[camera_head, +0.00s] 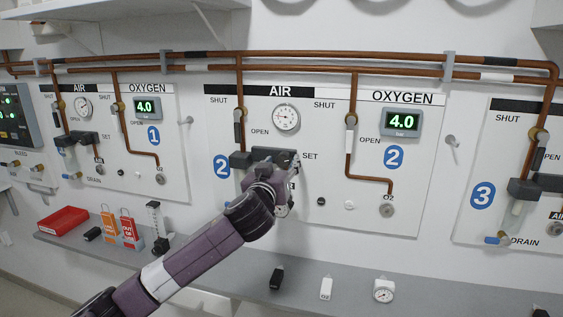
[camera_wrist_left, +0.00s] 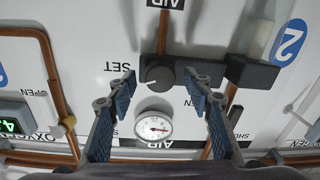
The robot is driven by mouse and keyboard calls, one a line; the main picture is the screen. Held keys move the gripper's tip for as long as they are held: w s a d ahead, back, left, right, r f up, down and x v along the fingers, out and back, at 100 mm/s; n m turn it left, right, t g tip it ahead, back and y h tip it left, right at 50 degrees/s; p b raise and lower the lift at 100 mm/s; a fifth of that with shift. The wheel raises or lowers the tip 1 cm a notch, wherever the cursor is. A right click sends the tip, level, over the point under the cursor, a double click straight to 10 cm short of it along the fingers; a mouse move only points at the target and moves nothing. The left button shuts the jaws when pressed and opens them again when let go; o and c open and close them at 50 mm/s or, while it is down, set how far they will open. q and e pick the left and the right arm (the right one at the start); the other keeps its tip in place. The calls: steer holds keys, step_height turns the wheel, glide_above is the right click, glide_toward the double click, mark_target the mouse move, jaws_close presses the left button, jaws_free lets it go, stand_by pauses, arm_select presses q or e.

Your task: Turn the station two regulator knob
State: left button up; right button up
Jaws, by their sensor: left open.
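The station two panel (camera_head: 415,225) carries a dark regulator block (camera_head: 262,153) under the AIR gauge (camera_head: 286,117). My left gripper (camera_head: 283,185) is in front of this block, near the SET label, and its hand covers part of it. In the left wrist view, which is upside down, the dark round regulator knob (camera_wrist_left: 158,76) with a pale pointer mark shows between the fingertips of my open left gripper (camera_wrist_left: 163,82). I see gaps on both sides of the knob. The gauge also shows in the left wrist view (camera_wrist_left: 153,125). My right gripper is out of view.
Copper pipes (camera_head: 352,160) run along the panels. A grey shelf (camera_head: 235,280) below holds a red tray (camera_head: 62,221), orange tags (camera_head: 109,226) and a small gauge (camera_head: 383,290). Panel one (camera_head: 180,150) stands left, panel three (camera_head: 490,140) right.

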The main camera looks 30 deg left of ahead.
arm_select(q)
steer(key=shift+w, duration=0.1)
steer(key=c, duration=1.1)
steer(key=shift+m, duration=0.3)
steer(key=m+p, duration=0.2)
steer(key=m, duration=0.2)
steer(key=shift+m, duration=0.3)
steer(key=m+p, duration=0.1)
steer(key=m, duration=0.2)
steer(key=shift+m+p, duration=0.3)
steer(key=m+p, duration=0.3)
steer(key=m, duration=0.2)
steer(key=shift+m+h, duration=0.3)
steer(key=shift+f+m+p, duration=0.15)
steer(key=shift+m+p, duration=0.8)
steer(key=shift+m, duration=0.95)
